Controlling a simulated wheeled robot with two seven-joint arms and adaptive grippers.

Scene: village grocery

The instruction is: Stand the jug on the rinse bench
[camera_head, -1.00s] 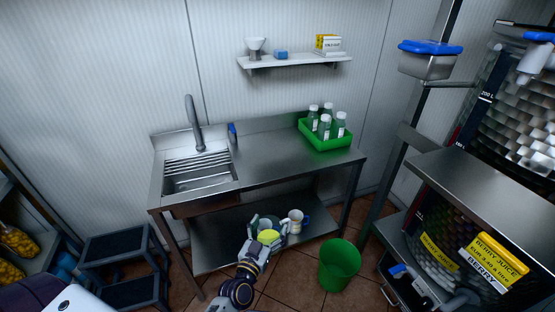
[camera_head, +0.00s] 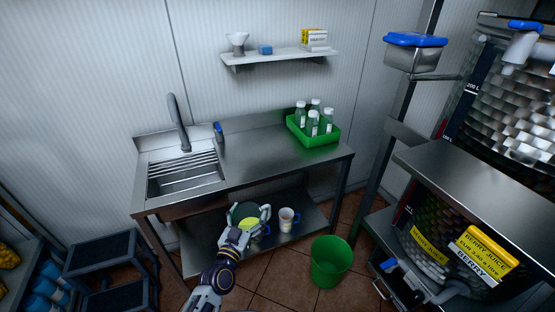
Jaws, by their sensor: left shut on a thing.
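My left gripper (camera_head: 249,229) reaches in low at the lower shelf of the steel rinse bench (camera_head: 265,152). It is shut on a grey-green vessel with a yellow-green patch, which looks like the jug (camera_head: 249,222). My fingers partly cover it, and I cannot tell whether it touches the shelf. A pale mug-like vessel (camera_head: 286,218) with a blue handle stands on the lower shelf to its right, apart from it. My right gripper is not in view.
A sink (camera_head: 185,183) with a tall tap is in the bench's left part. The green crate (camera_head: 322,139) fills the back right. A green bucket (camera_head: 331,262) is on the floor, a step stool (camera_head: 105,262) at left. Metal shelving stands close on the right.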

